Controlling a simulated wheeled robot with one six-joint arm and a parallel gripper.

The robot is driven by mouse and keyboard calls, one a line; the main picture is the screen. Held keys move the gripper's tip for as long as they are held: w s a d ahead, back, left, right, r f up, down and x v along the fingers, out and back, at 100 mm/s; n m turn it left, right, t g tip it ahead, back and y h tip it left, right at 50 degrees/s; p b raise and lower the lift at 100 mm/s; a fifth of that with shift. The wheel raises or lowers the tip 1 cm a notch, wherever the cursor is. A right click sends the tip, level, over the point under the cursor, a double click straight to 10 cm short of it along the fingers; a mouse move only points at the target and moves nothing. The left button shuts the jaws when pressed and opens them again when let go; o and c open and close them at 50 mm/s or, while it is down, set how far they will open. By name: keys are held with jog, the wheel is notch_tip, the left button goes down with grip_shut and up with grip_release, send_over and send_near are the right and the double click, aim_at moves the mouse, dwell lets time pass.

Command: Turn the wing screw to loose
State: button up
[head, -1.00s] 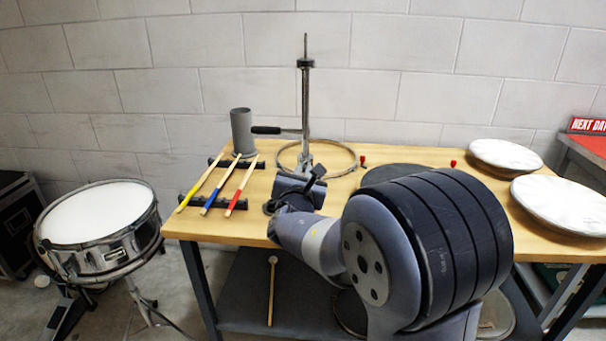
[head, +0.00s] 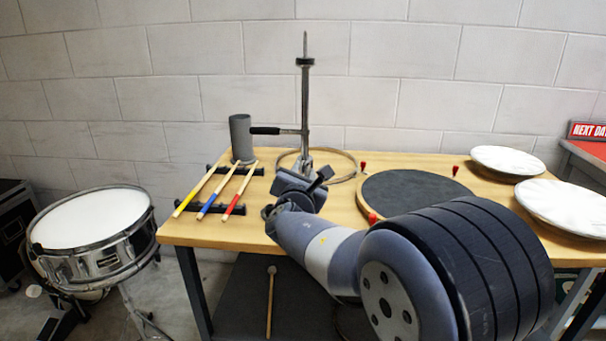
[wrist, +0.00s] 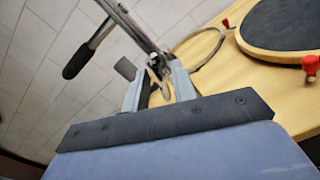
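A metal stand (head: 306,110) rises upright from the back middle of the bench. A side bar with a black grip (head: 265,130) points left from it; the grip also shows at upper left in the wrist view (wrist: 78,60). My gripper (wrist: 157,82) is open, its two fingers apart and pointing at the stand's lower part. A small metal piece (wrist: 157,66), perhaps the wing screw, shows around the gap between the fingertips; I cannot tell whether they touch it. In the head view my gripper's body hides the stand's foot and I cannot make out the screw.
A dark round pad (head: 412,192) with red-topped pegs lies to the right, then white cymbal-like discs (head: 507,160). Colored sticks (head: 240,190) lie on black racks at left, near a grey cup (head: 241,140). A snare drum (head: 95,222) stands left.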

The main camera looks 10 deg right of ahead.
jog(key=shift+o, duration=0.5)
jog(key=v, duration=1)
jog(key=shift+s, duration=0.4)
jog(key=shift+w, duration=0.15)
jog(key=x, duration=1.1)
jog(key=shift+a+r+n+p, duration=0.15)
jog(key=shift+n+p, duration=0.25)
jog(key=shift+p, duration=0.5)
jog(key=shift+f, duration=0.2)
